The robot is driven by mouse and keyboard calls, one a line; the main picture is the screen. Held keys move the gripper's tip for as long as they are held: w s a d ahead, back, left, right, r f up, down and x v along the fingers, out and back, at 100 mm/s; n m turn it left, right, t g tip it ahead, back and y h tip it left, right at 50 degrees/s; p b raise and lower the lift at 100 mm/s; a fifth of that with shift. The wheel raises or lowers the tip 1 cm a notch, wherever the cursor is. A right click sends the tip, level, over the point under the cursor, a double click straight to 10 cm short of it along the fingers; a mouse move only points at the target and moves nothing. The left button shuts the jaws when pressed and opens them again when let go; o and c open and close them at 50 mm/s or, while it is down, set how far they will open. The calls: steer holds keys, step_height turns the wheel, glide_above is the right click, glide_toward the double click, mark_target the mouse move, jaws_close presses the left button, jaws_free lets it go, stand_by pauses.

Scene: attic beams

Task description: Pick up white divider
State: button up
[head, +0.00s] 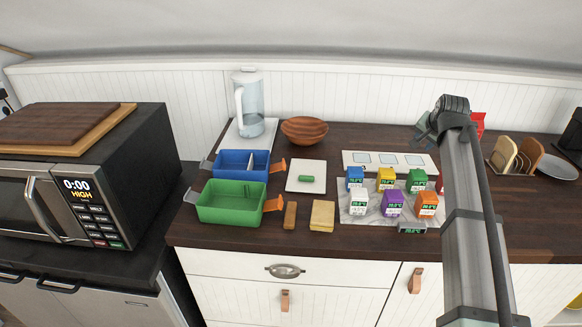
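A thin white divider (250,163) stands inside the blue bin (229,174), toward its right part; its lower part is hidden by the bin's front wall. The blue bin has an orange latch on its right and a grey one on its left. My arm rises from the lower right of the head view to a joint near the back of the counter. My gripper (424,128) seems to be the small grey part just left of that joint, far to the right of the blue bin. Its fingers are too small and hidden to read, and nothing shows held there.
A green bin (231,204) stands in front of the blue one. A glass pitcher (249,105) and a wooden bowl (304,130) are behind. A white board (306,187) bears a green piece. Several coloured cartons stand on a marble mat (375,216). A microwave (75,205) is left.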

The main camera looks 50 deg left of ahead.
steer(key=s+a+n+g, duration=0.2)
steer(key=s+a, duration=0.6)
steer(key=a, duration=0.5)
step_height(320, 180, up, 4)
steer(key=f+n+g+h, duration=0.1)
steer(key=n+g+h, duration=0.35)
steer(key=n, duration=0.25)
glide_above(250, 162)
steer(key=shift+t+h, duration=0.25)
steer(key=shift+f, duration=6.65)
jaws_close()
